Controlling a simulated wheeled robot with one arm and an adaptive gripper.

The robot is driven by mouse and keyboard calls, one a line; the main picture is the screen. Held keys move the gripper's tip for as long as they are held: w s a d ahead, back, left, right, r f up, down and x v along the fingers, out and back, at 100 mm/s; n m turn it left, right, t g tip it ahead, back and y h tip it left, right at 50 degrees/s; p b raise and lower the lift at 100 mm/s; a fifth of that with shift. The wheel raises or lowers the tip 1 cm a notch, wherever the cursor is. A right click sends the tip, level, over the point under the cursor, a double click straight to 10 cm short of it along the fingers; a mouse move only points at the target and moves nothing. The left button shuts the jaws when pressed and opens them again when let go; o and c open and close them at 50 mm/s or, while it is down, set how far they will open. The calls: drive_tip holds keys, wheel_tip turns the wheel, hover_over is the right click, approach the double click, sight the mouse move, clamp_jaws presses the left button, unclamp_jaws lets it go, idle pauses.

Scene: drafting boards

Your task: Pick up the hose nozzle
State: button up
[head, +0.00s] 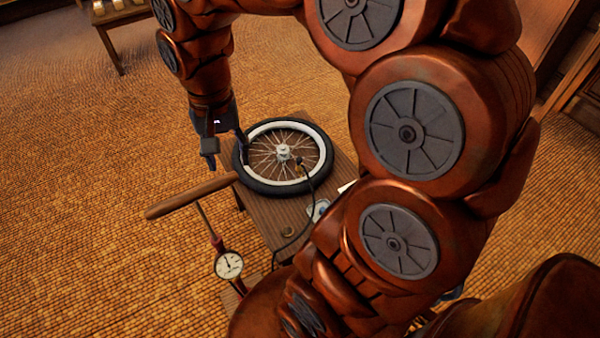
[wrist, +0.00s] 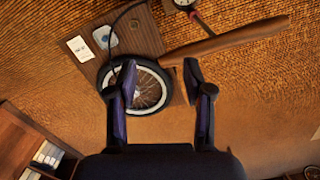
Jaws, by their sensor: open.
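The hose nozzle (head: 300,164) is a small dark piece with a brassy tint at the end of a thin black hose (head: 305,215). In the head view it shows over the right part of a spoked wheel (head: 241,174) with a black tyre and white rim. My gripper (head: 228,150) is open and empty, at the wheel's left side in that view, apart from the nozzle. In the wrist view my gripper's fingers (wrist: 160,72) are spread, with the wheel (wrist: 157,72) beyond them. The hose (wrist: 111,30) runs down toward the left finger there; its nozzle end is hard to make out.
The wheel lies on a small wooden bench (head: 262,222). A floor pump with a wooden handle (head: 190,195) and a round gauge (head: 228,265) stands in front of it. A white card (wrist: 80,48) lies on the bench. Woven floor is open to the left.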

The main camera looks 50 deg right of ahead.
drive_tip(key=w+d+f+m+b, duration=0.5)
drive_tip(key=w+d+f+b, duration=0.1)
drive_tip(key=d+f+b, duration=0.15)
drive_tip(key=m+b, duration=1.3)
drive_tip(key=b, duration=0.1)
hover_over(298, 159)
drive_tip(key=shift+t, duration=0.4)
drive_tip(key=f, duration=1.9)
drive_tip(key=shift+w+d+f, duration=0.3)
drive_tip(key=shift+d, duration=0.05)
drive_tip(key=shift+s+d+f, duration=0.1)
drive_tip(key=shift+d+f, duration=0.05)
drive_tip(key=shift+f, duration=0.05)
wheel_tip(298, 159, down, 2)
drive_tip(key=shift+f, duration=0.1)
drive_tip(key=f+b, duration=0.1)
drive_tip(key=f, duration=0.2)
drive_tip(key=a+f+b, duration=0.1)
drive_tip(key=shift+s+f+b, duration=0.2)
drive_tip(key=shift+s+b, duration=0.05)
drive_tip(key=shift+b, duration=0.05)
drive_tip(key=shift+d+f, duration=0.1)
drive_tip(key=shift+f, duration=0.35)
